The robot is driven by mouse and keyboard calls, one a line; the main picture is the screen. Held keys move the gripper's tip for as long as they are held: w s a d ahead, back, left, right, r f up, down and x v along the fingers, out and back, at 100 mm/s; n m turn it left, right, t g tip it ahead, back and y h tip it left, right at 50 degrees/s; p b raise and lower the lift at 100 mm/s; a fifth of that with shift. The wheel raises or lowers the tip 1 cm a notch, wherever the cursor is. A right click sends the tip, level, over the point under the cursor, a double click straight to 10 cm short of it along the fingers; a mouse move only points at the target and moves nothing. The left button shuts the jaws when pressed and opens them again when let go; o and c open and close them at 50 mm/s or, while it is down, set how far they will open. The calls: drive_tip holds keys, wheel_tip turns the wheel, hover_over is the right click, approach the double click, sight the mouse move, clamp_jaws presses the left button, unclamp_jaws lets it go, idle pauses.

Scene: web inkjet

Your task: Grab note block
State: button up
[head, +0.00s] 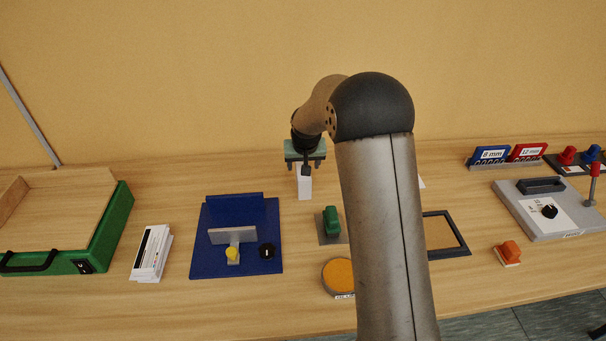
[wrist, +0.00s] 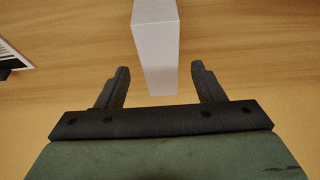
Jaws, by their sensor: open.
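The note block is a white upright block (head: 305,184) standing on the wooden table below my gripper in the head view. In the wrist view the white block (wrist: 157,50) stands between and just beyond the fingertips. My gripper (wrist: 160,80) is open, with one dark finger on each side of the block and a visible gap on both sides. In the head view my gripper (head: 305,160) is over the block's top, partly hidden by my wrist.
A blue fixture board (head: 212,262), a green-handled stamp (head: 331,222), an orange round pad (head: 339,273) and a dark frame (head: 462,236) lie nearer the front. A card stack (head: 151,253) and a green-sided tray (head: 112,222) are left. A grey device (head: 520,215) is right.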

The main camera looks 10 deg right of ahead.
drive_tip(key=shift+w+f, duration=0.15)
drive_tip(key=shift+f, duration=0.3)
drive_tip(key=shift+f+b, duration=0.25)
drive_tip(key=shift+b, duration=0.15)
idle(0.4)
drive_tip(key=c, duration=1.3)
clamp_jaws()
drive_tip(key=shift+r, duration=0.15)
